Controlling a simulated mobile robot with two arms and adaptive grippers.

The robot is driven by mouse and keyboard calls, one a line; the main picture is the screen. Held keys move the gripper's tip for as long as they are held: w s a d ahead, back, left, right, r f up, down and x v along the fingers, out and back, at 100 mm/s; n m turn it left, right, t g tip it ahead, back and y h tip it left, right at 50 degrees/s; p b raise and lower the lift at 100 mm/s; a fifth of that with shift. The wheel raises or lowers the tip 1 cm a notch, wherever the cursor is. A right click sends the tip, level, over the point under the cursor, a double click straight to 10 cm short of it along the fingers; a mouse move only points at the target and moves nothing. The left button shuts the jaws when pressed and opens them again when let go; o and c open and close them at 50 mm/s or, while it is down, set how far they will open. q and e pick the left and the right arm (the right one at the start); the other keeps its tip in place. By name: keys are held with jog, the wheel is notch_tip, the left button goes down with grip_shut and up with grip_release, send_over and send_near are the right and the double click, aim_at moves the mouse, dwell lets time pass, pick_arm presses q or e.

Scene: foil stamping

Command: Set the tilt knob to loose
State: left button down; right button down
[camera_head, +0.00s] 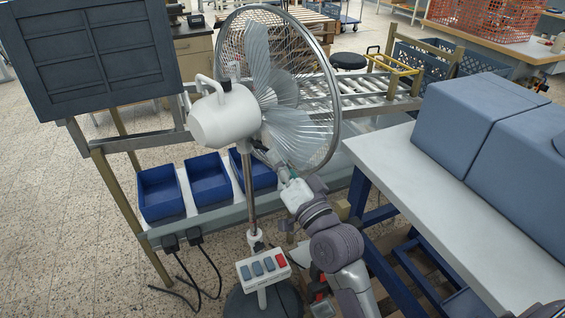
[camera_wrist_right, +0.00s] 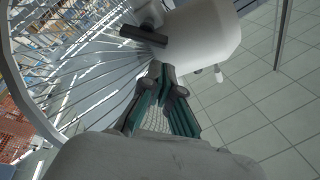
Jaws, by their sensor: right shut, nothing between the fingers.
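A pedestal fan stands in the middle of the head view, with a white motor housing (camera_head: 225,116), a wire cage and a metal pole (camera_head: 249,185). My right gripper (camera_head: 262,154) is just below the housing, beside the pole and behind the cage. In the right wrist view my gripper (camera_wrist_right: 161,73) is shut and empty, its fingertips below the white housing (camera_wrist_right: 205,32). A dark bar-like part (camera_wrist_right: 144,36) beside the housing appears to be the tilt knob; its setting cannot be told. The knob cannot be made out in the head view. My left gripper is not in view.
The wire cage (camera_wrist_right: 75,62) is close on the left of the gripper in the wrist view. Blue bins (camera_head: 160,192) stand on a rack behind the pole. A white-topped table (camera_head: 405,185) with grey-blue boxes is on the right. The fan's switch box (camera_head: 263,268) is low in front.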

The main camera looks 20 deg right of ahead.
aim_at(258, 144)
jog(key=x, duration=0.5)
jog(key=shift+p, duration=0.35)
jog(key=shift+s+a+f+n+y+b, duration=0.1)
jog(key=shift+n+y+b, duration=0.2)
jog(key=shift+n, duration=0.25)
jog(key=shift+s+a+f+n+y+b, duration=0.15)
jog(key=shift+n+y, duration=0.15)
jog(key=shift+n, duration=0.25)
jog(key=n, duration=0.2)
jog(key=n+y+b, duration=0.1)
jog(key=n, duration=0.1)
jog(key=shift+a+f, duration=0.2)
jog(key=shift+f, duration=0.1)
jog(key=shift+s+a+f+n+y+b, duration=0.1)
jog(key=shift+n+y+b, duration=0.15)
jog(key=shift+n+y, duration=0.55)
jog(key=shift+a+f+n+y+b, duration=0.15)
jog(key=shift+n+y+b, duration=0.1)
jog(key=shift+n, duration=1)
jog(key=shift+s+a+f+n+y+b, duration=0.1)
jog(key=shift+n+y+b, duration=0.1)
jog(key=shift+n+y, duration=0.6)
jog(key=shift+n, duration=0.45)
